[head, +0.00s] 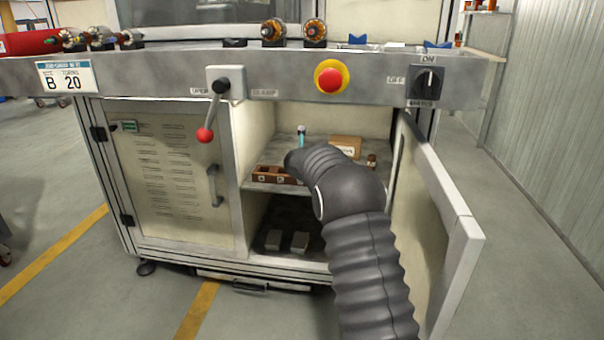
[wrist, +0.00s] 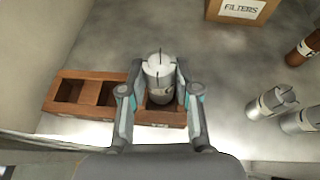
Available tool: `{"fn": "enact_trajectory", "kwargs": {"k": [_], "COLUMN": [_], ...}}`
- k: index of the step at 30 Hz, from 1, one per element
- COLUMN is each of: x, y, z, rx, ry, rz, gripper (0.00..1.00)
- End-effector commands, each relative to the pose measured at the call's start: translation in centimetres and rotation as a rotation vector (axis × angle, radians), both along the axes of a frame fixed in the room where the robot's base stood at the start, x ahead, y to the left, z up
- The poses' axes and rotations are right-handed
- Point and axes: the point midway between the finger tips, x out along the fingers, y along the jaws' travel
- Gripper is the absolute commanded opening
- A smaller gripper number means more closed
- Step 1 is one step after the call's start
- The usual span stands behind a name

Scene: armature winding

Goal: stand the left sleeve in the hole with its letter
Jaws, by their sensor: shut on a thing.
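My gripper (wrist: 160,98) is shut on a silver-grey sleeve (wrist: 158,70), with one finger on each side of it. The sleeve stands about upright at the right-hand hole of a brown block (wrist: 85,112). Its lower end overlaps that hole in the wrist view; I cannot tell how deep it sits. The block's holes to the left look empty. The letters on its front are too small or hidden to read. In the head view the block (head: 268,173) shows on the cabinet shelf, while my arm hides the gripper and the held sleeve.
Two silver sleeves (wrist: 270,103) (wrist: 302,120) and a brown one (wrist: 303,48) are to the right. A cardboard box marked FILTERS (wrist: 240,9) is behind. The open cabinet door (head: 440,205) flanks my arm on the right. A shelf edge (head: 290,190) runs in front.

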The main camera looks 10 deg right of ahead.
Motion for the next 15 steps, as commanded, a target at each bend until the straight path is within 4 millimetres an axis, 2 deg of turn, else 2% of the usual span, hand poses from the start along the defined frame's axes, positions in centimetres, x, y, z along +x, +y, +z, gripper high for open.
{"fn": "enact_trajectory", "kwargs": {"k": [3,6,15], "x": [0.0,0.0,0.0], "y": [-0.1,-0.1,-0.1], "z": [-2.2,-3.2,-3.3], "rx": [-0.002,-0.001,0.000], "ry": [0.002,0.001,0.000], "rz": [-0.001,-0.001,-0.001], "gripper": [0.00,0.00,0.00]}}
